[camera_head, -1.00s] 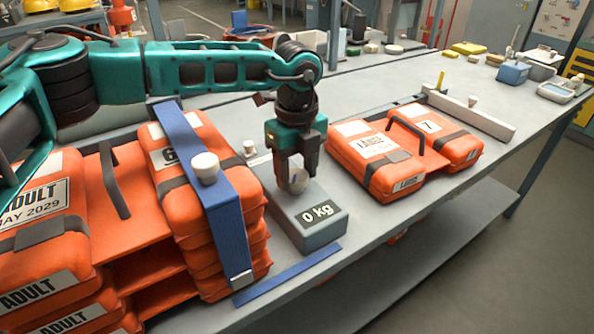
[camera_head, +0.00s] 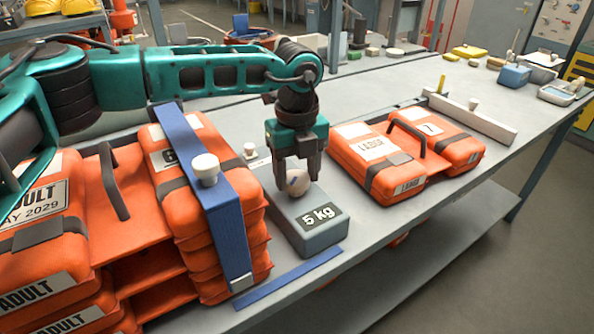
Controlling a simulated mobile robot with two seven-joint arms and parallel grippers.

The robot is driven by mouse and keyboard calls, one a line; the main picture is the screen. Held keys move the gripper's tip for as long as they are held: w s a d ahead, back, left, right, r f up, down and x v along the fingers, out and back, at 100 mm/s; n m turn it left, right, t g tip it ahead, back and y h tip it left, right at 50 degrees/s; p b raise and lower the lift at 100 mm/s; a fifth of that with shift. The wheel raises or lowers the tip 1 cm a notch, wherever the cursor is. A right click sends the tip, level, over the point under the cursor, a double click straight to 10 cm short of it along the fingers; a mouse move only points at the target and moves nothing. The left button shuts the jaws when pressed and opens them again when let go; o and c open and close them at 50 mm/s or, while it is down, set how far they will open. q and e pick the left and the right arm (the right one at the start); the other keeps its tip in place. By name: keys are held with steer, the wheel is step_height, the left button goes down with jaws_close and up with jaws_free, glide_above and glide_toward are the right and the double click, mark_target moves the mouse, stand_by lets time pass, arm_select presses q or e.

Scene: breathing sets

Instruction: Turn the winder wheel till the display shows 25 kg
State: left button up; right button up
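The display (camera_head: 318,216) on the box's front reads "5 kg". My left gripper (camera_head: 298,179) points down over the box, with one finger on each side of the wheel, and looks shut on it. The fingers hide part of the wheel's sides. A blue strap (camera_head: 205,185) with a white knob runs over the stack of orange lifejackets (camera_head: 190,150) left of the box. My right gripper is out of view.
Two orange packs (camera_head: 375,172) joined by a dark handle lie right of the box, by a pale rail (camera_head: 480,117). A blue strip (camera_head: 288,277) lies along the table's front edge. Small containers (camera_head: 514,75) stand at the far right.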

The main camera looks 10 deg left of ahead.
mark_target(298, 179)
arm_select(q)
steer(key=o, duration=0.4)
step_height(298, 179, up, 13)
stand_by(0.5)
